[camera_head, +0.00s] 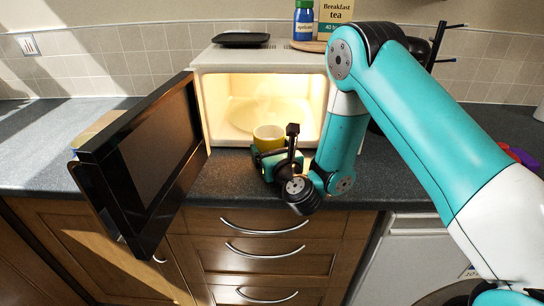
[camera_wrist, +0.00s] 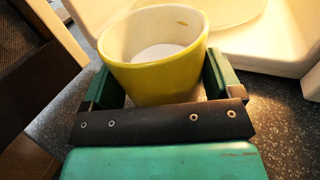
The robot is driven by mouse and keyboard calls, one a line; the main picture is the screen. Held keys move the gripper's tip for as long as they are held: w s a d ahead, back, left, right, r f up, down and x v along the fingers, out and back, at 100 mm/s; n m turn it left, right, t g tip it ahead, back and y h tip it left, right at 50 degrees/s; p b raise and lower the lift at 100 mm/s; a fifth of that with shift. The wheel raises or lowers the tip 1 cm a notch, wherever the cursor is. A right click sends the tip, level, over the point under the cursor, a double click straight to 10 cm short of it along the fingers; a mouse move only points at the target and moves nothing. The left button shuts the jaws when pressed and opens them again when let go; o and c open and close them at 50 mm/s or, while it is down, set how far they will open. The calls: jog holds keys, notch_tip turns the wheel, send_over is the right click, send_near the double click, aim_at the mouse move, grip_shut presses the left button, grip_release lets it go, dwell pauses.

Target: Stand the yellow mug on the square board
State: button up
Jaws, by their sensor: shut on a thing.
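The yellow mug (camera_head: 268,133) is upright at the open front of the microwave, with what looks like faint steam above it. In the wrist view the mug (camera_wrist: 158,66) sits between the two green fingers, with a pale surface inside it. My gripper (camera_head: 278,158) is shut on the mug from the front; it also shows in the wrist view (camera_wrist: 160,82). I cannot tell whether the mug touches anything below. A yellowish-tan flat thing (camera_head: 97,130), possibly the square board, lies on the counter at left, mostly hidden behind the microwave door.
The lit microwave (camera_head: 200,90) stands open, its dark door (camera_head: 150,160) swung out left over the counter edge. A dark dish (camera_head: 241,39), blue jar (camera_head: 303,22) and tea box (camera_head: 333,12) stand on top. The left counter (camera_head: 40,145) has free room.

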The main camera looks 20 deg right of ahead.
jog(key=shift+f, duration=0.5)
jog(key=shift+f+b, duration=0.2)
jog(key=shift+b, duration=0.1)
jog(key=o, duration=1.5)
jog(key=shift+r, duration=0.1)
